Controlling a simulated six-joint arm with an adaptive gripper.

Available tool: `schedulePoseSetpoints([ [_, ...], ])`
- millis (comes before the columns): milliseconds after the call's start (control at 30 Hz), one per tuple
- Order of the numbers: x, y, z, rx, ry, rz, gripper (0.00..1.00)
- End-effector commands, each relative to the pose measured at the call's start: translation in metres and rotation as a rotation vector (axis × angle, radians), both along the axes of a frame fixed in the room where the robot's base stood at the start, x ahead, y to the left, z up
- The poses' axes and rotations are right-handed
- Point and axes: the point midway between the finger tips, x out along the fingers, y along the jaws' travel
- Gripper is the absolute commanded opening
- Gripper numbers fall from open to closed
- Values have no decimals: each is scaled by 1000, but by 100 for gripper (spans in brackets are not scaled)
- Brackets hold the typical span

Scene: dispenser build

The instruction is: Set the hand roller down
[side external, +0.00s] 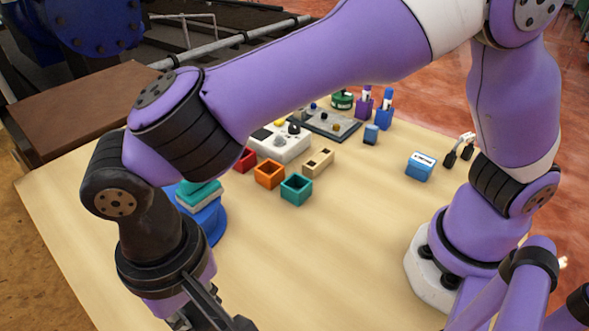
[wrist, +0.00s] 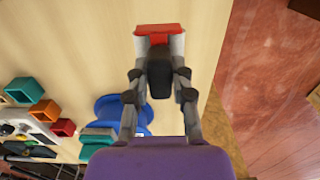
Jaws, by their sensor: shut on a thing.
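The hand roller (wrist: 159,75) shows in the wrist view as a black handle with a red bar across its far end. My gripper (wrist: 160,52) is shut on it, with one finger on each side of the handle. In the side external view my gripper (side external: 203,312) is at the bottom edge, over the near left of the table. Its fingertips and the roller are cut off there. I cannot tell whether the roller touches the table.
A blue round stand (side external: 208,218) with teal blocks is behind my gripper. Open red, orange (side external: 269,174) and teal (side external: 296,189) boxes stand mid-table. A white tray (side external: 280,145) is behind them. A blue box (side external: 420,167) is at right. The table's front middle (side external: 310,270) is clear.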

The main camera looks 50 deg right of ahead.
Motion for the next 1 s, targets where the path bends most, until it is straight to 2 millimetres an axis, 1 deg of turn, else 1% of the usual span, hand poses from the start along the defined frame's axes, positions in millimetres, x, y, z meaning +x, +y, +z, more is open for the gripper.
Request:
schedulePoseSetpoints([
  [233, 0, -1, -36, -2, 2, -1, 0],
  [333, 0, -1, -48, 0, 0, -1, 0],
  [400, 0, -1, -50, 1, -1, -1, 0],
  [667, 1, -1, -51, 2, -1, -1, 0],
  [1000, 0, -2, -63, -2, 1, -3, 0],
])
